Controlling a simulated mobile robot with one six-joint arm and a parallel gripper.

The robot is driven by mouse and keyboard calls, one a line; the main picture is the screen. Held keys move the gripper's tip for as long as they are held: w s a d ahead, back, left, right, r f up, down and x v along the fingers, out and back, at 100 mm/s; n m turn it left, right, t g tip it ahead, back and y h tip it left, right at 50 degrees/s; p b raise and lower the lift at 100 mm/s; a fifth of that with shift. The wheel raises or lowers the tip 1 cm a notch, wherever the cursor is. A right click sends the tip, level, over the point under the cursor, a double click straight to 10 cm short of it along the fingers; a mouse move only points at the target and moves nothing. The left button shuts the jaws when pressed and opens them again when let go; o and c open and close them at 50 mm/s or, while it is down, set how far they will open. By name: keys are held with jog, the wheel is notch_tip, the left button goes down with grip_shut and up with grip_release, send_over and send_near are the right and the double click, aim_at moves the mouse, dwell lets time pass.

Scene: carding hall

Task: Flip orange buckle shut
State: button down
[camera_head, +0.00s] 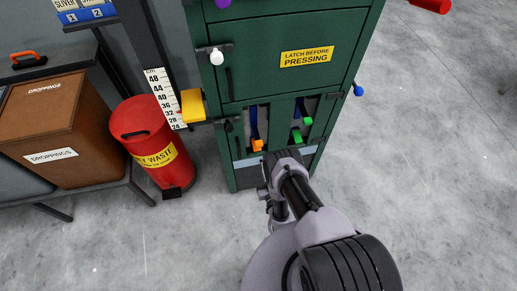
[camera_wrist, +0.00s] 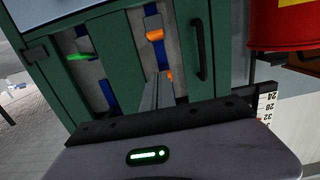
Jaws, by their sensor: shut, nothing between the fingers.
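The orange buckle (camera_head: 257,145) is at the lower left of a recess in the green cabinet, against a blue strap. In the wrist view, which is turned over, a larger orange piece (camera_wrist: 155,35) sits on the blue strap. A second small orange bit shows right beside my fingertips. My gripper (camera_wrist: 161,78) is shut and empty, its fingers reaching toward the strap between the two orange parts. I cannot tell whether they touch. In the head view my wrist hides the fingers.
Green buckle parts (camera_head: 297,135) sit in the neighbouring recess, also seen in the wrist view (camera_wrist: 80,57). A black handle (camera_wrist: 199,50) stands beside the orange buckle's recess. A red waste bin (camera_head: 140,125) and a yellow block (camera_head: 193,106) are left of the cabinet. Floor at right is clear.

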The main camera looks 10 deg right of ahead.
jog(key=shift+w, duration=0.15)
jog(key=b, duration=0.5)
send_over(260, 149)
jog(key=s, duration=0.3)
jog(key=shift+a+f, duration=0.45)
jog(key=shift+f, duration=0.2)
jog(key=f+b, duration=0.1)
jog(key=f, duration=0.1)
jog(key=f+b, duration=0.1)
jog(key=shift+w+f+b, duration=0.2)
jog(key=shift+w+b, duration=0.05)
jog(key=shift+b, duration=0.05)
jog(key=shift+s+p, duration=0.2)
jog(key=shift+p, duration=0.15)
